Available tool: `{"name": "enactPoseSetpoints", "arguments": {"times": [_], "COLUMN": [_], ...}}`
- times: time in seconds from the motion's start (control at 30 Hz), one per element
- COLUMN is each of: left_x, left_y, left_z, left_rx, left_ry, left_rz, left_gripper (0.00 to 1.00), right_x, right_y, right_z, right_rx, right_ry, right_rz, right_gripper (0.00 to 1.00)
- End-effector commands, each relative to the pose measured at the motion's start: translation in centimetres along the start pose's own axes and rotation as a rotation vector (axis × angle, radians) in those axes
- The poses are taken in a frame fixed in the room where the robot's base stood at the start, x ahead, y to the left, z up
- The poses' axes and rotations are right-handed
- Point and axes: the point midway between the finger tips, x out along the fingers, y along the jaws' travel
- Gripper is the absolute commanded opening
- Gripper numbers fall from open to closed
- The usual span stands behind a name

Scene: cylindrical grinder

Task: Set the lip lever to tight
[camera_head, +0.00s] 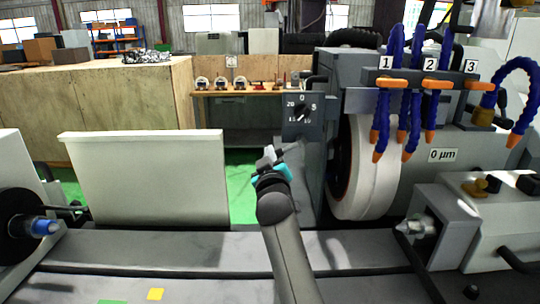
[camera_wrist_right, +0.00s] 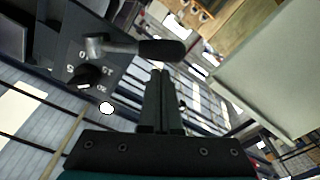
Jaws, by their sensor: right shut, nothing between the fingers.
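A lever with a grey metal hub and a black grip (camera_wrist_right: 162,49) shows at the upper left in the right wrist view. It sits on a dark panel beside a black dial knob and points right. No tight mark is readable. My right gripper (camera_wrist_right: 158,74) is shut and empty, its fingertips just below the black grip in the picture; I cannot tell whether they touch. In the head view my right gripper (camera_head: 268,156) is left of the grinder's dial panel and below it. The lever is not clear in that view. My left gripper is not in view.
The dial panel (camera_head: 318,106) carries a numbered knob (camera_head: 302,112). The white grinding wheel (camera_head: 366,180) stands right of it, with blue coolant hoses (camera_head: 381,112) above. A pale guard panel (camera_head: 145,178) stands at left. Green floor shows between the panel and the grinder.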

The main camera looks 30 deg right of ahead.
Motion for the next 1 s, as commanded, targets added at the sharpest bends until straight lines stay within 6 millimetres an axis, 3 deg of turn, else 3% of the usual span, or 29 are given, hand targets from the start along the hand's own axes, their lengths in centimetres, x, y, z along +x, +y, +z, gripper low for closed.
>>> {"name": "enactPoseSetpoints", "arguments": {"times": [1.0], "left_x": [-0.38], "left_y": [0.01], "left_z": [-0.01], "left_rx": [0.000], "left_ry": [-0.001], "left_rz": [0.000], "left_gripper": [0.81], "right_x": [0.01], "right_y": [-0.18], "right_z": [1.14], "right_rx": [-0.095], "right_ry": [-0.001], "right_rz": [-0.007], "right_gripper": [0.00]}}
